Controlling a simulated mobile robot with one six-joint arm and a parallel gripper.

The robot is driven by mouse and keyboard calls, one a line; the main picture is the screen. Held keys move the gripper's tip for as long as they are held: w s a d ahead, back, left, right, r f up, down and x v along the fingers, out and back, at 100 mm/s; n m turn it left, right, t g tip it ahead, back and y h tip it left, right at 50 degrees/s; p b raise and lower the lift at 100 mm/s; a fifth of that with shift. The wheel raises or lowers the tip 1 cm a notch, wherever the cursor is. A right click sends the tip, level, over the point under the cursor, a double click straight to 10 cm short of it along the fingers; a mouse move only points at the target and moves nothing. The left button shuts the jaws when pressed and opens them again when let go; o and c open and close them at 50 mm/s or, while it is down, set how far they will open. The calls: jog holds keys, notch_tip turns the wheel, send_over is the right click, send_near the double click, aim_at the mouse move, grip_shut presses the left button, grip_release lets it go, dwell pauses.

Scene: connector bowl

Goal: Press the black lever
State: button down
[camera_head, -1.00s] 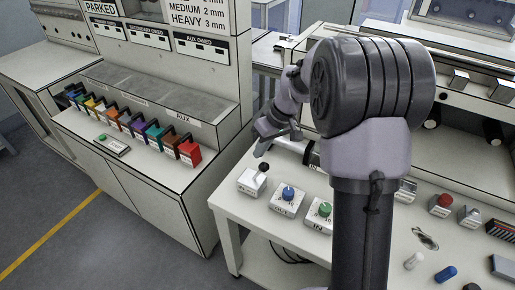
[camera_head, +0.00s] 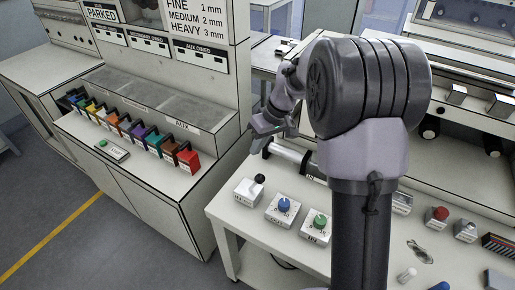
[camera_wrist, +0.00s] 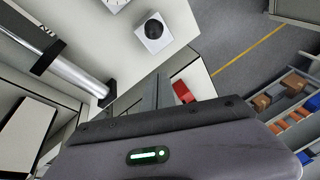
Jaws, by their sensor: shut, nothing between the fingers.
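The black lever (camera_head: 259,179) is a short stick with a round black knob on a small white box (camera_head: 249,192) at the left front of the white bench. In the wrist view the black knob (camera_wrist: 153,29) shows from above on its white box, near the top. My gripper (camera_head: 256,147) is up and behind the lever in the head view, clear of it. In the wrist view my gripper's fingers (camera_wrist: 160,88) are together and empty, below the lever box in the picture and apart from it.
Blue-knob (camera_head: 283,205) and green-knob (camera_head: 319,221) boxes stand right of the lever. A metal cylinder (camera_head: 288,155) lies behind them, close to my gripper. A cabinet at left holds a row of coloured bins, ending in a red one (camera_head: 188,160). A floor gap separates bench and cabinet.

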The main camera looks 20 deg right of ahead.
jog(key=s+d+r+p, duration=0.1)
jog(key=s+d+r, duration=0.2)
jog(key=s+d, duration=0.2)
jog(key=shift+s+d+r+p, duration=0.2)
jog(key=shift+s+r+p, duration=0.1)
jog(key=shift+s+p, duration=0.1)
jog(key=shift+w, duration=0.1)
jog(key=s+a+r+m+h, duration=0.1)
jog(key=s+a+r+m, duration=0.1)
jog(key=s+a+r, duration=0.4)
jog(key=s+a+r+m+t, duration=0.1)
jog(key=s+a+r+m, duration=0.1)
jog(key=s, duration=0.6)
jog(key=s+a+r+m+t+b, duration=0.1)
jog(key=s+a+m, duration=0.3)
jog(key=s, duration=0.5)
jog(key=shift+s+a+r+t+h, duration=0.3)
jog(key=shift+a+r+t, duration=0.2)
jog(key=shift+a+t, duration=0.35)
